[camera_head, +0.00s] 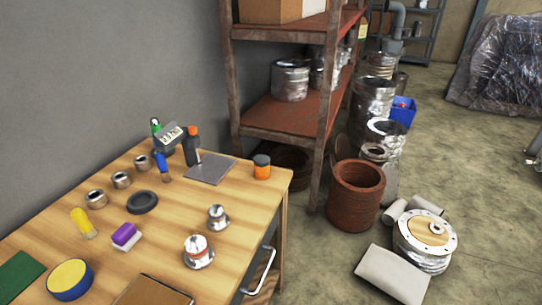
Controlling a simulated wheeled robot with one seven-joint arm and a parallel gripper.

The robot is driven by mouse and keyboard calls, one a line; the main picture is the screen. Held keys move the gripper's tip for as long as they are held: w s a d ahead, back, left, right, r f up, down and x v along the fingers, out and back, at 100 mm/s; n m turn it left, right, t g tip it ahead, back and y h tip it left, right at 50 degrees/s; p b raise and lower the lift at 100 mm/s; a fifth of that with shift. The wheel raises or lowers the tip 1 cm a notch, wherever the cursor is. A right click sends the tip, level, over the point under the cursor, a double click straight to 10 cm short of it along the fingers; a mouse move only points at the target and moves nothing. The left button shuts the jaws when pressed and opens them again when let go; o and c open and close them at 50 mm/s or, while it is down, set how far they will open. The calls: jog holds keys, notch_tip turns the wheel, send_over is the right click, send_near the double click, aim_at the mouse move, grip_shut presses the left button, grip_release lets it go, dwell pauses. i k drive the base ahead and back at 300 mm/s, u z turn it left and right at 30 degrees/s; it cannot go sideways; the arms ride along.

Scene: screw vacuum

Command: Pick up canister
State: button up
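I cannot tell for certain which thing is the canister. A small orange canister-like jar (262,172) with a dark lid stands upright near the table's far right corner. A tall dark bottle (191,152) with an orange cap stands at the back. My gripper is not in view, and nothing in view is held.
The wooden table (175,222) also bears metal rings, a black disc (142,202), a yellow-handled tool (82,222), a purple-and-white block (126,236), a yellow-topped round tin (70,279) and a dark plate (209,169). A rusty shelf (285,117) stands behind. Drums and a rust-red pot (355,195) crowd the floor.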

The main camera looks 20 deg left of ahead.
aim_at(262, 163)
jog(key=u, duration=0.15)
jog(key=i, duration=0.95)
jog(key=u, duration=0.1)
